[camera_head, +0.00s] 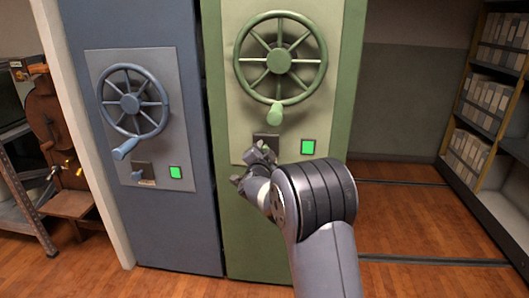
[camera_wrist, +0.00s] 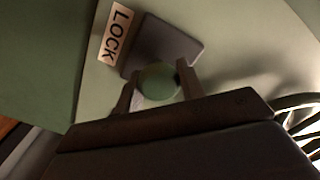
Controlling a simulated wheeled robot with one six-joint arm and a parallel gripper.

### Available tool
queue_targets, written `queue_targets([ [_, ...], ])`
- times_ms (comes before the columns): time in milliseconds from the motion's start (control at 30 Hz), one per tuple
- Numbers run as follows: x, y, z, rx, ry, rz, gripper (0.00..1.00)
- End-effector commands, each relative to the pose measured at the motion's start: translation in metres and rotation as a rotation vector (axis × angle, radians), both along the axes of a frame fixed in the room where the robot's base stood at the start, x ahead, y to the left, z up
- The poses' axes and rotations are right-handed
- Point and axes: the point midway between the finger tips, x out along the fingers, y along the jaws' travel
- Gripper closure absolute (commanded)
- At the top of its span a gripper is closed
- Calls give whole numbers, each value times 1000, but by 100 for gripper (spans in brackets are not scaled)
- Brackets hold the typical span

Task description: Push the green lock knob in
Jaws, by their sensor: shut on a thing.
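The green lock knob (camera_wrist: 158,84) shows in the wrist view, in front of a dark plate (camera_wrist: 165,45) with a LOCK label (camera_wrist: 116,33) beside it. My gripper (camera_wrist: 158,88) has one finger on each side of the knob and is shut on it. In the head view my gripper (camera_head: 256,165) is at the green cabinet's panel, just below the handwheel, and it hides the knob there. The top of the dark plate (camera_head: 266,140) shows above the gripper. How far the knob stands out from the plate I cannot tell.
The green cabinet (camera_head: 240,225) has a handwheel (camera_head: 279,61) with a green handle (camera_head: 275,114) above my gripper, and a lit green square (camera_head: 308,147) to its right. A blue cabinet (camera_head: 180,230) stands left. The floor at right is open before shelves (camera_head: 488,130).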

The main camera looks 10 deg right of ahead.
Motion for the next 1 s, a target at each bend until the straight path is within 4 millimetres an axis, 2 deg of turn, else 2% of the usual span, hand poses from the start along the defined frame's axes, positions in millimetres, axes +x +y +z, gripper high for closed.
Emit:
queue_targets([
  [33, 1, -1, 2, 0, -4, -1, 100],
  [67, 1, -1, 2, 0, -4, -1, 60],
  [300, 0, 0, 1, 0, -4, -1, 41],
  [667, -6, 2, 2, 0, -1, 0, 41],
  [767, -16, 6, 2, 1, -2, 0, 41],
  [1000, -56, 19, 3, -1, -2, 2, 41],
])
